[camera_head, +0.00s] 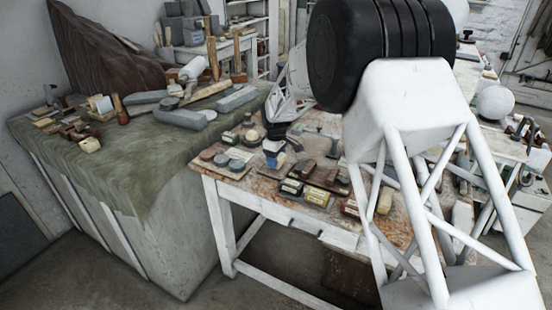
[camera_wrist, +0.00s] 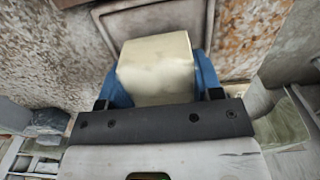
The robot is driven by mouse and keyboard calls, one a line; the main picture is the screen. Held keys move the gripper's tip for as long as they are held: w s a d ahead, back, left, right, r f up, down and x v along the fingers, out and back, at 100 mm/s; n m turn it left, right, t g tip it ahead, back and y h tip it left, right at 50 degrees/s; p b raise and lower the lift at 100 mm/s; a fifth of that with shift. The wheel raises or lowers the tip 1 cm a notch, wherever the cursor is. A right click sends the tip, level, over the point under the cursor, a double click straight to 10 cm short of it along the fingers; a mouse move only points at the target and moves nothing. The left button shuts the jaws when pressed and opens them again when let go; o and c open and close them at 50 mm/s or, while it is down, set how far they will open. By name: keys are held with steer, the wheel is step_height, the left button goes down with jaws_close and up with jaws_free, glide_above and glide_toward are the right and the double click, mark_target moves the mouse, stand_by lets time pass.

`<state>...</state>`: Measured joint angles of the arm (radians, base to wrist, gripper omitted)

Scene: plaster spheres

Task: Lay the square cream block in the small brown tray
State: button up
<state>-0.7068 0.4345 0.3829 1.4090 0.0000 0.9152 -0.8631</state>
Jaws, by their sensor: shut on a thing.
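The cream block (camera_wrist: 155,65) is square-faced and pale. In the wrist view it sits between the blue fingers of my gripper (camera_wrist: 160,88), which is shut on it. A shallow brown-grey tray (camera_wrist: 140,22) with a raised rim lies beyond and partly behind the block; its near part is hidden by the block and fingers. The tray looks empty where it shows. In the head view my gripper (camera_head: 275,158) is small, low over the worn white table (camera_head: 222,188). The block and that tray are too small or covered to make out surely there.
Grey round discs (camera_head: 222,160) lie left of my gripper. Dark-and-cream boxes (camera_head: 291,187) and brown blocks (camera_head: 325,178) stand in front and to the right. A green-cloth bench (camera_head: 150,165) with grey blocks stands left. My arm hides much of the table's right side.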

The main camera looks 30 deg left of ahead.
steer(key=shift+f, duration=0.9)
stand_by(0.8)
steer(key=o, duration=1.2)
steer(key=shift+r, duration=0.15)
steer(key=shift+r, duration=1.85)
